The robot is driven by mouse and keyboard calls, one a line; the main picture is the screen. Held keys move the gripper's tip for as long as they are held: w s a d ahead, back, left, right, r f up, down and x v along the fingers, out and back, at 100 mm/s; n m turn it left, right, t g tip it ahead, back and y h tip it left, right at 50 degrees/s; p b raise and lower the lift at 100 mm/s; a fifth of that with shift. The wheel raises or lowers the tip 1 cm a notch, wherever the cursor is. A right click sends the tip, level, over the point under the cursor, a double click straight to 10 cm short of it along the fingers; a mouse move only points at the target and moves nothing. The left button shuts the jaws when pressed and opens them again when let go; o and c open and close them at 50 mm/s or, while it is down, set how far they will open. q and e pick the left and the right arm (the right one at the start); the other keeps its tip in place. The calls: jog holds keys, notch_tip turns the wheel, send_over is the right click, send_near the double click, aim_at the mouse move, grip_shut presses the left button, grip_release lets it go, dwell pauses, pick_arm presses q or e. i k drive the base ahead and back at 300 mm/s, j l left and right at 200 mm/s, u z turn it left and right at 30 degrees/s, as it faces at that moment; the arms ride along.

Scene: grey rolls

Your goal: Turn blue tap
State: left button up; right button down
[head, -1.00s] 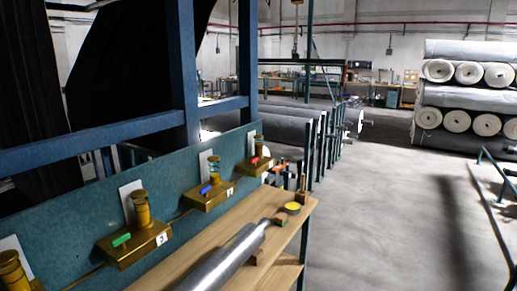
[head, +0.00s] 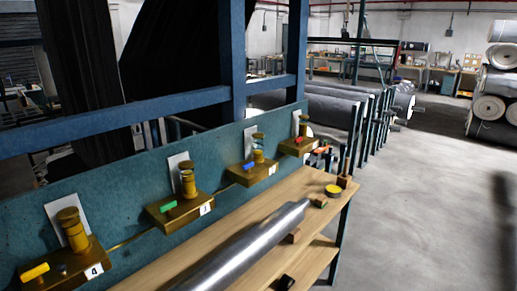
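The blue tap (head: 249,165) is a small blue handle on a brass block (head: 252,175) with a brass fitting behind it. The block is fixed to a teal panel above the wooden bench, right of centre in the row of taps. Neither of my grippers is in view, so nothing of mine shows near the blue tap.
Other taps on the panel are yellow (head: 35,272), green (head: 168,206) and red (head: 298,140). A metal roll (head: 240,248) lies on the wooden bench (head: 150,279) before them. Blue posts and a rail stand behind. The grey floor (head: 425,190) at right is clear.

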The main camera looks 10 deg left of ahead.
aim_at(247, 166)
jog(key=i+l+u, duration=0.45)
jog(key=i+l, duration=0.65)
